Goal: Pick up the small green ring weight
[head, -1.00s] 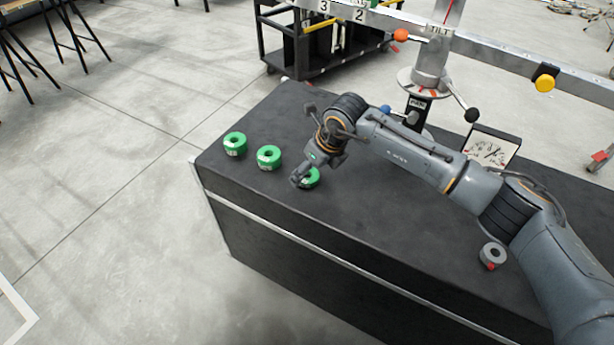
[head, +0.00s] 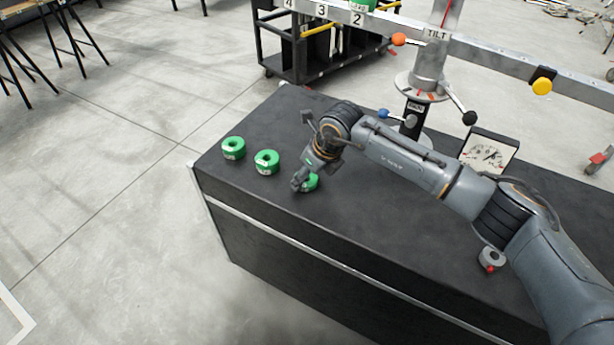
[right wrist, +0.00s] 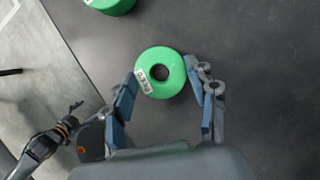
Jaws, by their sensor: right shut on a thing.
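Three green ring weights are in a row on the black table top: one at the left (head: 233,148), one in the middle (head: 266,161), and one at the right (head: 311,183), partly hidden by my gripper. My right gripper (head: 300,181) is low over the right ring. In the right wrist view this green ring (right wrist: 160,72), with a white label and a dark hole, sits between the two fingers (right wrist: 165,86), which are shut on its sides. I cannot tell whether it has left the table. My left gripper is not in the head view.
The black table (head: 350,245) is clear in front of the rings. A dark cart (head: 300,50) stands beyond.

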